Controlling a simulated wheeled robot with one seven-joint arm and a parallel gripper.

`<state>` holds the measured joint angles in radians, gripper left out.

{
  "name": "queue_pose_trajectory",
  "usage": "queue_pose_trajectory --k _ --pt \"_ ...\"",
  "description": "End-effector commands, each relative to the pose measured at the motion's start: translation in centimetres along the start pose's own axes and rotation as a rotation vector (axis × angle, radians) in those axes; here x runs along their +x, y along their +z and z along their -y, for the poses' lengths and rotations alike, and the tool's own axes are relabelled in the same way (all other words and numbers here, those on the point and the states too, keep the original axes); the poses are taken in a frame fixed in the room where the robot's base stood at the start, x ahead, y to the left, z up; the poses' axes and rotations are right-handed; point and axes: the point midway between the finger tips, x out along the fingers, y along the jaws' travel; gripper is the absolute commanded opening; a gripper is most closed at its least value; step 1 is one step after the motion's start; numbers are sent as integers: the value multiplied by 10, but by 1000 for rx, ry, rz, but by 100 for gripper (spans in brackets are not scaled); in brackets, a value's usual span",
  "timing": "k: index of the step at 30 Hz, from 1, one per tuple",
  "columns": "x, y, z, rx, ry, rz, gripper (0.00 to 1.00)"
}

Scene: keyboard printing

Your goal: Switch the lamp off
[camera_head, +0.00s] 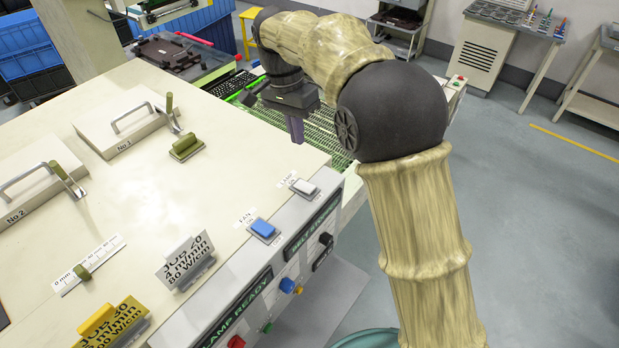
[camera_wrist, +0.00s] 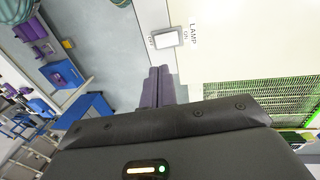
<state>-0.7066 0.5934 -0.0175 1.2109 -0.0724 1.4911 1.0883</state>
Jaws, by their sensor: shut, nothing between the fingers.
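The lamp switch (camera_head: 304,187) is a white rocker near the right edge of the cream cabinet top, with a LAMP label beside it. In the wrist view the white switch (camera_wrist: 166,38) has ON and OFF marks at its two sides; which side is pressed down I cannot tell. My gripper (camera_head: 296,130) hangs above and beyond the switch in the head view, fingers pointing down. In the wrist view its purple fingertips (camera_wrist: 160,72) are together and empty, just below the switch in the picture, apart from it.
A blue FAN switch (camera_head: 262,228) sits nearer on the same edge. The front panel (camera_head: 270,285) below carries coloured buttons and a black knob. A green mesh belt (camera_head: 330,135) lies behind. Handled lids (camera_head: 120,135), an olive handle (camera_head: 187,147) and job cards (camera_head: 187,260) stand on the top.

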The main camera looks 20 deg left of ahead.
Motion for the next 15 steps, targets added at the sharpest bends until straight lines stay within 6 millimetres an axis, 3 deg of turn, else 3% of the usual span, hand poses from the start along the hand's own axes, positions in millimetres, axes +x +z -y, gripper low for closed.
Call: queue_pose_trajectory --k 5,15 --pt "16 -1 -2 3 3 2 0" --pt "71 -4 -5 11 5 5 0"
